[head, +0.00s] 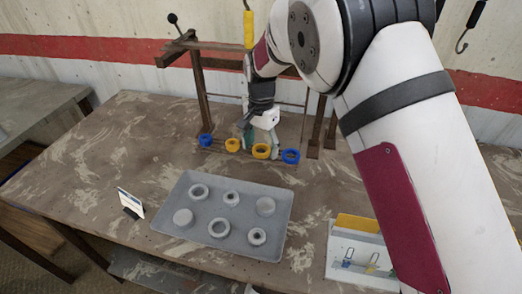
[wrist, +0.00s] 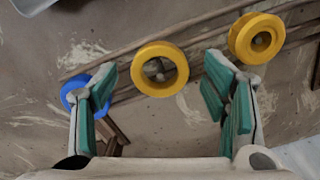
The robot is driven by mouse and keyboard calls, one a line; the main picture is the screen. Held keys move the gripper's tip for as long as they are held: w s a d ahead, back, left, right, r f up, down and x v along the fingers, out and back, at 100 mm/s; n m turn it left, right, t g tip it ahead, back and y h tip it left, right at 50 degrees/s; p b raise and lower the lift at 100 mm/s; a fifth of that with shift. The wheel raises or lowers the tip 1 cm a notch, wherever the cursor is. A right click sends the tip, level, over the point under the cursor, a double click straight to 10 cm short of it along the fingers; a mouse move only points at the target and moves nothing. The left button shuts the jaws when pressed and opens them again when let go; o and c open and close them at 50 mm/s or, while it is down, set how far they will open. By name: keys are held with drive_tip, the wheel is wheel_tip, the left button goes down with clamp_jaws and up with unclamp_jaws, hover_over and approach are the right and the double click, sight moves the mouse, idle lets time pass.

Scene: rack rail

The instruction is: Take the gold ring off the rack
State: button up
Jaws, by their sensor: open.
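Two yellow-gold rings sit in the middle of the rack's low wooden rails, one to the left (head: 232,145) and one to the right (head: 261,155) in the head view. My gripper (head: 262,137) hangs over the rack, close to the right one. In the wrist view my open gripper (wrist: 162,82) has one yellow ring (wrist: 138,70) centred between its fingertips, clear of both. The other yellow ring (wrist: 239,42) lies to the upper right, with something in its hole. Which of the two is meant by gold cannot be told.
Blue rings stand at the left end (head: 205,140) and right end (head: 291,156) of the row. One blue ring (wrist: 71,92) shows partly behind the left finger. A grey tray (head: 213,178) with several pale round parts lies nearer. A wooden frame (head: 201,95) rises behind.

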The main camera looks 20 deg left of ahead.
drive_tip(key=shift+c, duration=0.6)
drive_tip(key=c, duration=1.1)
drive_tip(key=shift+c, duration=0.2)
drive_tip(key=shift+r, duration=0.15)
